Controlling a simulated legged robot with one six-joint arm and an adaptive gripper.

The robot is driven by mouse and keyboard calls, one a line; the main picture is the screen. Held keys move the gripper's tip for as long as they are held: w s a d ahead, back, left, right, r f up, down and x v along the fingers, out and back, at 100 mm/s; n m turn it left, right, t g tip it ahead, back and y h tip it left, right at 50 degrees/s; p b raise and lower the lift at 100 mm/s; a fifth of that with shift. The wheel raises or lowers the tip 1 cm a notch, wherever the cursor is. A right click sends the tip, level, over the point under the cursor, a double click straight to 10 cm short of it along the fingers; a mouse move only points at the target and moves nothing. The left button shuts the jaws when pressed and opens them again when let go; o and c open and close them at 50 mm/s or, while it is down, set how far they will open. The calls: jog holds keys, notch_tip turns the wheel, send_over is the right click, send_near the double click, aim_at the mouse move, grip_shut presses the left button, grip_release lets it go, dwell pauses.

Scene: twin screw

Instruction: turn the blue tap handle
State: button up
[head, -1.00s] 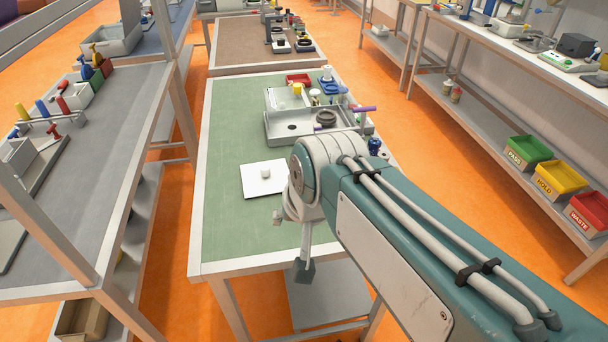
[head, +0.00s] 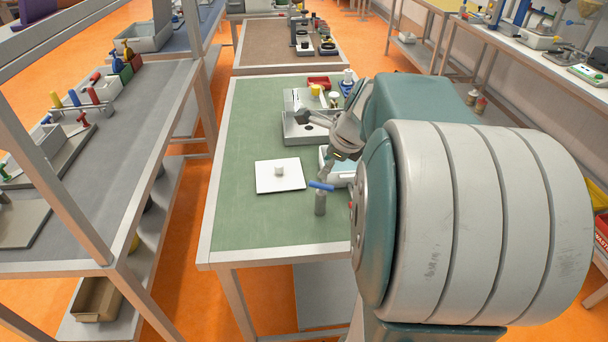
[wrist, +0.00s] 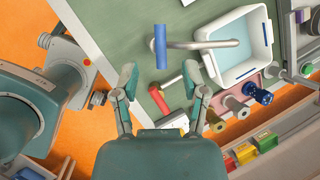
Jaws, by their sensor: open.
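The blue tap handle (head: 321,186) is a short bar on top of a grey upright post (head: 320,204) at the front of the green bench. In the wrist view the blue handle (wrist: 160,46) stands just beyond my fingertips, roughly centred between them. In the head view the forearm largely hides the gripper, which is above and right of the handle.
A blue knob (wrist: 258,93) is at right. A white plate (head: 279,176) lies left of the tap. The bench's left side is clear.

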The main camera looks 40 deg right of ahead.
aim_at(314, 182)
jog(key=x, duration=0.8)
grip_shut()
